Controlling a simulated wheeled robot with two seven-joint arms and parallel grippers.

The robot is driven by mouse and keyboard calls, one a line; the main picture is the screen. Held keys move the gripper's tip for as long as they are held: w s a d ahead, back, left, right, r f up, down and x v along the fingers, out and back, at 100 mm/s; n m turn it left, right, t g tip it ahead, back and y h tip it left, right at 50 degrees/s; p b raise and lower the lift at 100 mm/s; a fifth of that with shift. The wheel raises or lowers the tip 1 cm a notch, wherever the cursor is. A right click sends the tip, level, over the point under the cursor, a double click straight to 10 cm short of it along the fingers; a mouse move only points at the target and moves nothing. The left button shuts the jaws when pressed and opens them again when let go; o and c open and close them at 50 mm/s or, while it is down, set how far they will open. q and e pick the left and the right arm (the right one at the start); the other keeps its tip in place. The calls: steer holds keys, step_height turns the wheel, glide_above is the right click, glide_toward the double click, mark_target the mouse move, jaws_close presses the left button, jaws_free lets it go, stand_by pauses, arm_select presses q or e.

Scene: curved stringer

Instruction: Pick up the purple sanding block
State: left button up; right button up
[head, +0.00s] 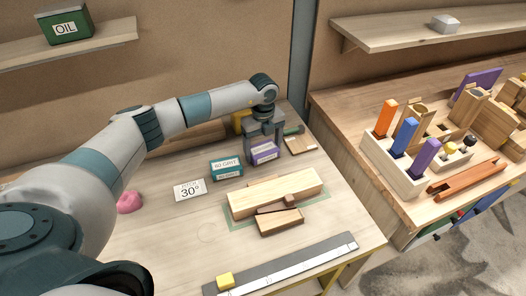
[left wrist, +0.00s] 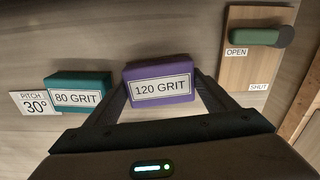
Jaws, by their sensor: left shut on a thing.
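The purple sanding block (head: 265,153) stands on the workbench, its label facing the front. In the left wrist view the purple block (left wrist: 160,82) reads "120 GRIT" and sits between the fingers of my left gripper (left wrist: 160,97). My left gripper (head: 264,148) reaches down over the block and is shut on it, with a finger at each side. I cannot tell whether the block is clear of the bench top. My right gripper is not in view.
A teal "80 GRIT" block (head: 227,169) stands just left of the purple one. A "PITCH 30°" card (head: 190,190) lies farther left. A wooden board with a green handle (head: 294,130) is close on the right. Wooden pieces (head: 275,193) lie in front.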

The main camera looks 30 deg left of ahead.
mark_target(264, 148)
arm_select(q)
steer(key=shift+r, duration=0.4)
step_height(264, 148, up, 2)
steer(key=shift+d+r+b, duration=0.1)
steer(key=shift+r+b, duration=0.15)
steer(key=shift+b, duration=0.75)
steer(key=s+d+r+b, duration=0.3)
steer(key=d+r, duration=0.4)
steer(key=d, duration=0.4)
steer(key=shift+s+b, duration=0.35)
steer(key=shift+b, duration=0.05)
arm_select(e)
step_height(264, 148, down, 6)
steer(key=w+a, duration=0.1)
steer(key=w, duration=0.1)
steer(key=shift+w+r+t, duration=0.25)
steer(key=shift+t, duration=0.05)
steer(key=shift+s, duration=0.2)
